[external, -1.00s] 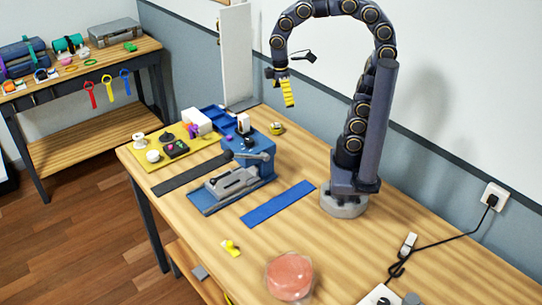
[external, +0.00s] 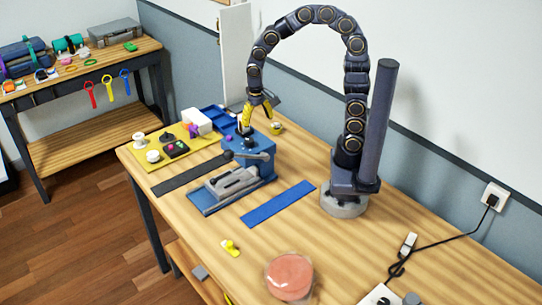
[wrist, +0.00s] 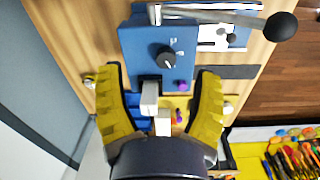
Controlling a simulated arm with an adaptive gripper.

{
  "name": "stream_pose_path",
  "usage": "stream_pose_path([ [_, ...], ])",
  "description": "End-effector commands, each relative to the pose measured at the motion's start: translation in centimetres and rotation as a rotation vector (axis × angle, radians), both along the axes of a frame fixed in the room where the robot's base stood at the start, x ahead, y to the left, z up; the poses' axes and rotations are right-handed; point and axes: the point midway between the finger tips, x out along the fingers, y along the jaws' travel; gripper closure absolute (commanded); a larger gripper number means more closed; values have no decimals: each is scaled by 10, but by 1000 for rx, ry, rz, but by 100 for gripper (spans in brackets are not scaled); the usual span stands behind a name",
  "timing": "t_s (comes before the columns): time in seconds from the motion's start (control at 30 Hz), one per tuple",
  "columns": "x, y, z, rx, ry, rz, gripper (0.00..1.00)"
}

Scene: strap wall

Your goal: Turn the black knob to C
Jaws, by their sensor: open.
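The black knob (wrist: 167,58) sits on the blue face of the machine (wrist: 135,45) in the wrist view. It has a white mark, and small white markings beside it are too small to read. In the external view the blue machine (external: 262,172) stands on the table, with the knob (external: 248,142) small on its top. My gripper (wrist: 160,75) has yellow fingers spread wide, empty, one on each side of the knob in the picture and apart from it. In the external view my gripper (external: 252,115) hangs above the back of the machine, pointing down.
A lever with a black ball end (wrist: 281,27) sticks out from the machine near the knob. A yellow board (external: 150,180) with several small parts is left of the machine. A blue strip (external: 278,204) lies in front.

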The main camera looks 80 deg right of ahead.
Motion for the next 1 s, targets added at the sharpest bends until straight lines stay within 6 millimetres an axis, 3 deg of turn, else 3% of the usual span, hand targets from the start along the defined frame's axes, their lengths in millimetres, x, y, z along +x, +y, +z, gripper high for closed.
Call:
stream_pose_path([
  [0.1, 22, -16, -16, -1, -15, -159, 35],
  [0.23, 32, -24, -24, -3, -28, -237, 35],
  [0.7, 32, -25, -89, -4, -22, -247, 35],
  [1.0, 34, -25, -101, -3, -32, -247, 35],
])
